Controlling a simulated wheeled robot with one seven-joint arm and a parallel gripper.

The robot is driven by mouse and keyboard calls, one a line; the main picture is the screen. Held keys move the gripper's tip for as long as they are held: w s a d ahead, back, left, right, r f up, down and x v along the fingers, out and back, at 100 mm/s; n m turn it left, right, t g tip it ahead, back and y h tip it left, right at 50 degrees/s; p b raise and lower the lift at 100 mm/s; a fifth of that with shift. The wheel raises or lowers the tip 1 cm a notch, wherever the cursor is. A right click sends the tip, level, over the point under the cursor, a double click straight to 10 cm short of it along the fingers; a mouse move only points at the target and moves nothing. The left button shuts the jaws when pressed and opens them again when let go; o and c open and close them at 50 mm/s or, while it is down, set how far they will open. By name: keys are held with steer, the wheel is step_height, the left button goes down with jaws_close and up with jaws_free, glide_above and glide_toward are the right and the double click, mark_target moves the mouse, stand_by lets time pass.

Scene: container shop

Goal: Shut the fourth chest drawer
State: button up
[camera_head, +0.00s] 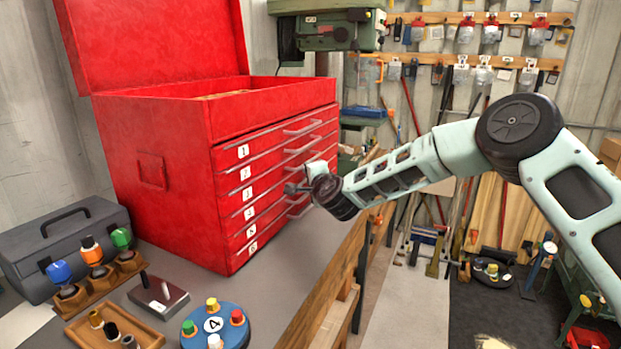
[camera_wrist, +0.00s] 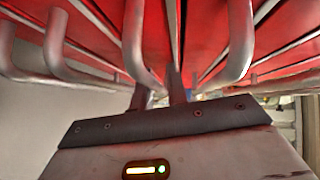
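The red tool chest (camera_head: 185,150) stands on the bench with numbered drawers down its front. The label of the fourth drawer (camera_head: 249,213) is visible, and its front edge looks about in line with its neighbours. The gripper hides part of its handle, and I cannot tell whether it is slightly out. My gripper (camera_head: 293,188) is at the drawer fronts, around mid-height among the handles. In the wrist view its two fingers (camera_wrist: 162,92) are a narrow gap apart, beside a grey bar handle (camera_wrist: 135,40). Whether they touch or hold it is unclear.
The chest lid (camera_head: 150,40) is raised. A grey toolbox (camera_head: 65,245), a wooden tray (camera_head: 115,325) and a blue round block (camera_head: 215,325) stand on the bench. Other handles (camera_wrist: 240,40) crowd the fingers.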

steer(key=shift+s+a, duration=0.1)
steer(key=shift+s, duration=0.05)
steer(key=shift+s, duration=0.3)
steer(key=b+v, duration=0.4)
steer(key=v, duration=1.2)
steer(key=shift+s+d+r, duration=0.2)
steer(key=shift+s+d, duration=0.05)
steer(key=shift+d, duration=0.15)
